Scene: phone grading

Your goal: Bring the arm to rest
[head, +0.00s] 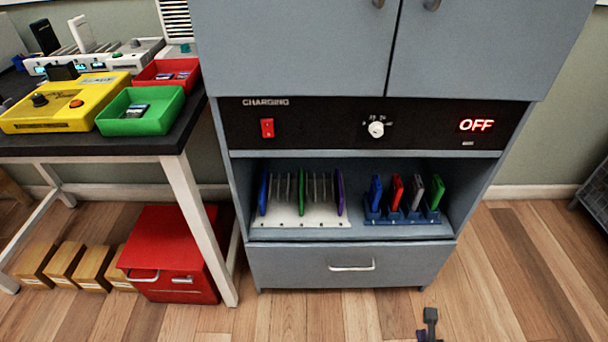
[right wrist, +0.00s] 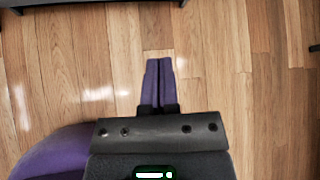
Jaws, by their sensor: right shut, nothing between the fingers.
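My right gripper (right wrist: 159,62) shows in the right wrist view with its two purple fingers together and nothing between them. Bare wooden floor lies beneath it. In the head view only a small dark part of my right gripper (head: 430,318) shows at the bottom edge, in front of the grey cabinet (head: 300,264) and apart from it. My left gripper is in neither view.
The cabinet has a charging panel reading OFF (head: 477,125), a rack (head: 300,218) and a blue stand (head: 402,217) with phones. A table (head: 95,150) with yellow, green and red items stands left, a red box (head: 170,252) below it.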

